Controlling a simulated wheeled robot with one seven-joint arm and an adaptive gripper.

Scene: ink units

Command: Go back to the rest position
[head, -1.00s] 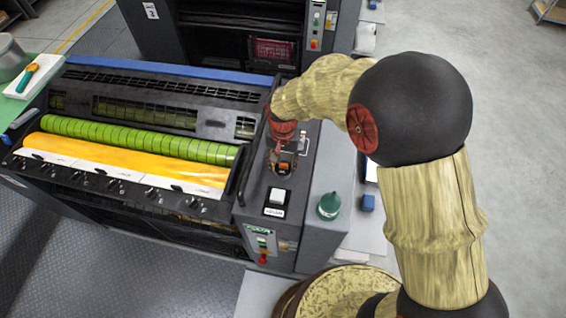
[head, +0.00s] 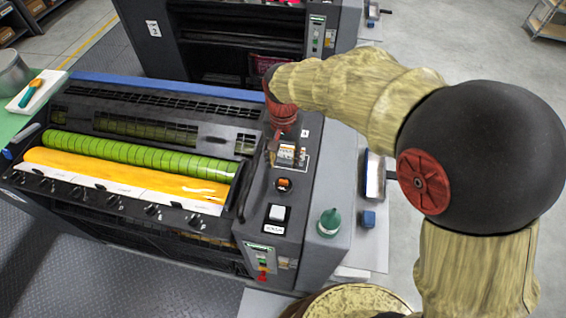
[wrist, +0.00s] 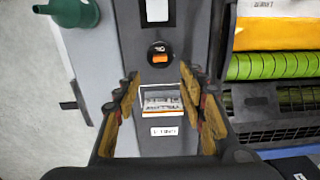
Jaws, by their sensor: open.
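My gripper (wrist: 160,115) is open and empty in the wrist view, its two fingers spread wide above the press's side console (head: 262,222). The knob also shows in the head view (head: 284,184), clear of the gripper. Nothing is held.
The ink unit has green rollers (head: 140,153) and a yellow ink strip (head: 125,178) at left. A second press unit (head: 240,40) is behind.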

